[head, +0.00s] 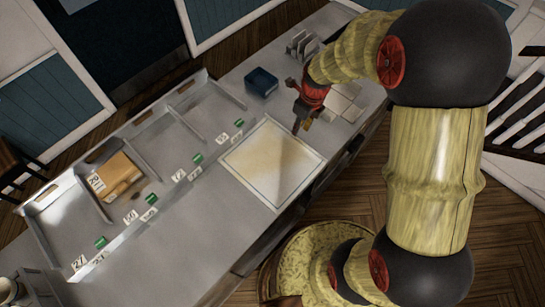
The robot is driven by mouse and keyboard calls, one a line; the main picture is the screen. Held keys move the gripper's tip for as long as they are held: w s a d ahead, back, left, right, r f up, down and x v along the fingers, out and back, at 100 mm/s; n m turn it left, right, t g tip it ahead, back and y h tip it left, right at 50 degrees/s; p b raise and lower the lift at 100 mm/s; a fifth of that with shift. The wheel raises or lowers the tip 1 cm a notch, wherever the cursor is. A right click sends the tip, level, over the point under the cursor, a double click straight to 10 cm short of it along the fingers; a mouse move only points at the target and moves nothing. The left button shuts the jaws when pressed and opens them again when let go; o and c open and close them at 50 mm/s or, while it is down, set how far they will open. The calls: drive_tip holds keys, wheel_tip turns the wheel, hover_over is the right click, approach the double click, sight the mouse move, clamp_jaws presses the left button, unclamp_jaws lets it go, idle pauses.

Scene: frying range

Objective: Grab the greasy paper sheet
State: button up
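My gripper (300,124) points down near the sheet's far right corner. Its fingers are small and dark here, so I cannot tell whether they are open or shut, or whether they touch the sheet. No held object is clearly visible.
A divided metal tray (60,195) holds a brown box (120,175) on the left. Numbered cards and green pieces (152,198) line its front. A dark blue container (262,82), a rack (302,44) and pale flat pieces (345,100) stand farther back.

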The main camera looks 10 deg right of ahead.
drive_tip(key=f, duration=0.2)
drive_tip(key=w+f, duration=0.1)
drive_tip(key=f, duration=0.3)
drive_tip(key=shift+w+a+f+b, duration=0.3)
drive_tip(key=shift+w+a+f, duration=0.1)
drive_tip(key=shift+c, duration=0.5)
clamp_jaws()
